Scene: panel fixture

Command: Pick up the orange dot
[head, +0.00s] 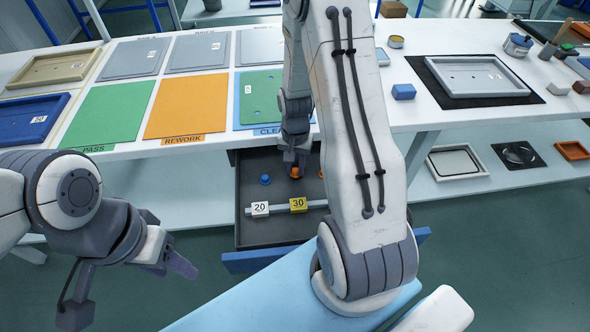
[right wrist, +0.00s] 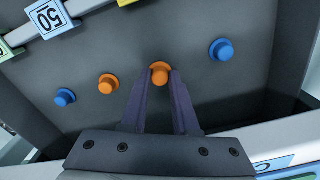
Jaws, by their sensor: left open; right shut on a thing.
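My right gripper (head: 295,163) reaches down into the open dark drawer (head: 285,228). In the right wrist view, its fingertips (right wrist: 160,76) are shut on an orange dot (right wrist: 160,72), a small knob-like piece. This orange dot (head: 295,172) also shows below the gripper in the head view. A second orange dot (right wrist: 108,84) stands beside it, apart from the fingers. Blue dots stand on both sides, one at the right (right wrist: 221,50) and one at the left (right wrist: 65,97) of the wrist view. My left gripper (head: 180,264) is open and empty, left of the drawer.
A rail in the drawer carries a white "20" tag (head: 260,208) and a yellow "30" tag (head: 298,204). The bench above holds a green PASS mat (head: 108,112), an orange REWORK mat (head: 187,106) and a framed panel (head: 466,76). My right arm hides the drawer's right part.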

